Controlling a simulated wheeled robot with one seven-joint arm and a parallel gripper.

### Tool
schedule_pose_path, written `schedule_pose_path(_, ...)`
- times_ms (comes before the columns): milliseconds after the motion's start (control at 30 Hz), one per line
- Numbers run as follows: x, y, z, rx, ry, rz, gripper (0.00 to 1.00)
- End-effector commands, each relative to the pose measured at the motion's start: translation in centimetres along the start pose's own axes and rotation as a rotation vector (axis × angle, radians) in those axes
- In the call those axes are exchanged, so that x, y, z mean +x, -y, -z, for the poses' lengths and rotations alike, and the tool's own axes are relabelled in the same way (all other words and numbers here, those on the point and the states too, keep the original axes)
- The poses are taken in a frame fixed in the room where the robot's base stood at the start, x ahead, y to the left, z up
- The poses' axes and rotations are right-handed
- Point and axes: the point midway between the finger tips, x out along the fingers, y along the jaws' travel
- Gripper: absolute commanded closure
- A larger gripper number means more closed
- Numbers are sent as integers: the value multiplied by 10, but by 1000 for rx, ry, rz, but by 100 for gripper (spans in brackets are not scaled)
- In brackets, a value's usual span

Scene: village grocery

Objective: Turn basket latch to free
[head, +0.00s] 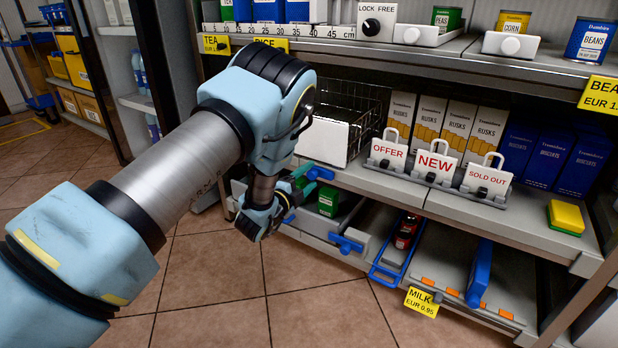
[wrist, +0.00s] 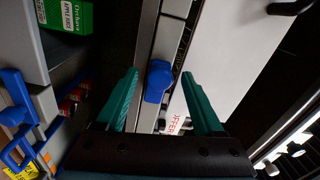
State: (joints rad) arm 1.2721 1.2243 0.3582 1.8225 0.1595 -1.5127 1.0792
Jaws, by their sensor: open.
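A wire basket (head: 365,103) with a white front panel (head: 322,138) stands on the middle shelf. In the wrist view the white panel (wrist: 235,60) fills the upper right. A blue knob (wrist: 158,80), apparently the basket latch, sits on the grey strip beside the panel. My gripper (head: 312,182) is open in front of the shelf edge below the basket. In the wrist view its teal fingers lie on either side of the knob, with gaps to both. I cannot tell whether they reach its depth. My arm and gripper hide the knob in the head view.
A black dial marked LOCK FREE (head: 372,26) is on the upper shelf. OFFER (head: 388,151), NEW (head: 434,164) and SOLD OUT (head: 487,181) signs stand right of the basket. Blue handles (head: 346,243) protrude below. The tiled floor (head: 310,295) in front is clear.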

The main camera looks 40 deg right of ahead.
Motion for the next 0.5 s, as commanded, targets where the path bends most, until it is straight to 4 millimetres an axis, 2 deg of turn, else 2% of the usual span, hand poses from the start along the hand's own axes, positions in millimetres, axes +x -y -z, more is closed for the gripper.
schedule_pose_path(500,-90,0,-1,-1,3,-5,31)
